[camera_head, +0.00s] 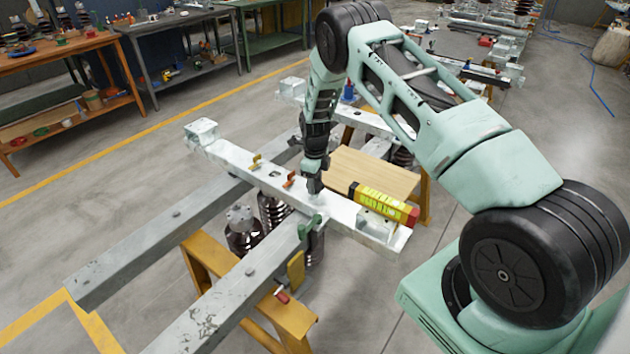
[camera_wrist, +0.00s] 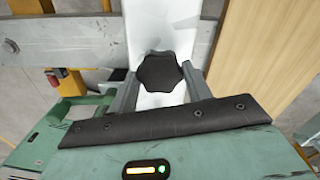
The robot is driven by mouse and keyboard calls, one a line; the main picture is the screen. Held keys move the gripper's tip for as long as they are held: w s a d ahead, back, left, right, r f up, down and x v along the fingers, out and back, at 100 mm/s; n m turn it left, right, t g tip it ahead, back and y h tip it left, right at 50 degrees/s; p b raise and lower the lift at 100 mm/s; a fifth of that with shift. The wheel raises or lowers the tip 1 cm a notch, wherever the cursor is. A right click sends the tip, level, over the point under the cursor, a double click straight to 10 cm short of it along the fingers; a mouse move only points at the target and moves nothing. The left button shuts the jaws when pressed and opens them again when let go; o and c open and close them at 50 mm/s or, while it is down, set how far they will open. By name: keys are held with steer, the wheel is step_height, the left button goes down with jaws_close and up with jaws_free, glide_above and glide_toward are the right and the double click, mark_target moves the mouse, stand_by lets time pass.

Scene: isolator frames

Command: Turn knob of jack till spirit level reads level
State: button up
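In the wrist view, a black lobed knob (camera_wrist: 160,72) sits over the white beam, between the two fingers of my gripper (camera_wrist: 160,84). The fingers flank it closely; whether both press on it is unclear. In the head view, my gripper (camera_head: 314,187) points down at the white beam (camera_head: 240,160), hiding the knob. The yellow spirit level (camera_head: 380,202), with red ends, lies on the beam's right end. Its bubble is too small to read.
Grey steel rails (camera_head: 165,228) cross under the white beam on a yellow trestle (camera_head: 262,318). A green bracket (camera_head: 310,226) sits at the beam's near edge, by my gripper. A wooden board (camera_head: 375,172) lies behind. Dark ribbed insulators (camera_head: 243,235) stand below. Benches line the back left.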

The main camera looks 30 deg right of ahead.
steer(key=shift+c, duration=0.9)
steer(key=shift+b, duration=0.3)
